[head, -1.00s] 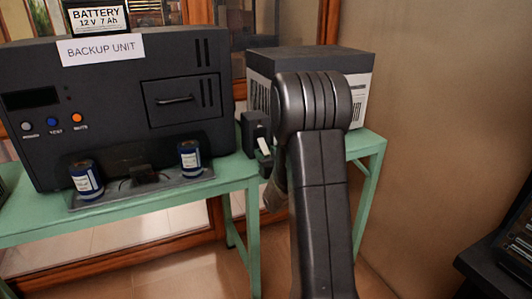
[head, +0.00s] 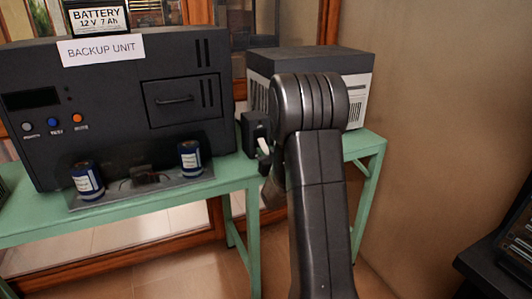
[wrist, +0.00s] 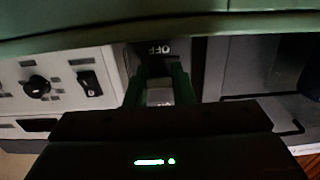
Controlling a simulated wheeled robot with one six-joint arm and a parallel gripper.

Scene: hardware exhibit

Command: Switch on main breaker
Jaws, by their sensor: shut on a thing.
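The main breaker (head: 255,130) looks like a small black box on the green table, between the backup unit and a grey-and-white box. A pale lever (head: 263,146) shows at its front. My gripper (head: 266,162) is at that lever, mostly hidden behind my own arm in the head view. In the wrist view, the two fingers of my gripper (wrist: 163,88) are shut on the light lever (wrist: 160,97). An upside-down "OFF" label (wrist: 152,49) shows just beyond the fingers. The lever's exact position is hard to tell.
The backup unit (head: 110,100) stands on the green table (head: 225,174), with two blue cylinders in front. The grey-and-white box (head: 358,104) stands behind my arm. The wrist view shows a panel with a knob (wrist: 36,87) and a rocker switch (wrist: 89,83).

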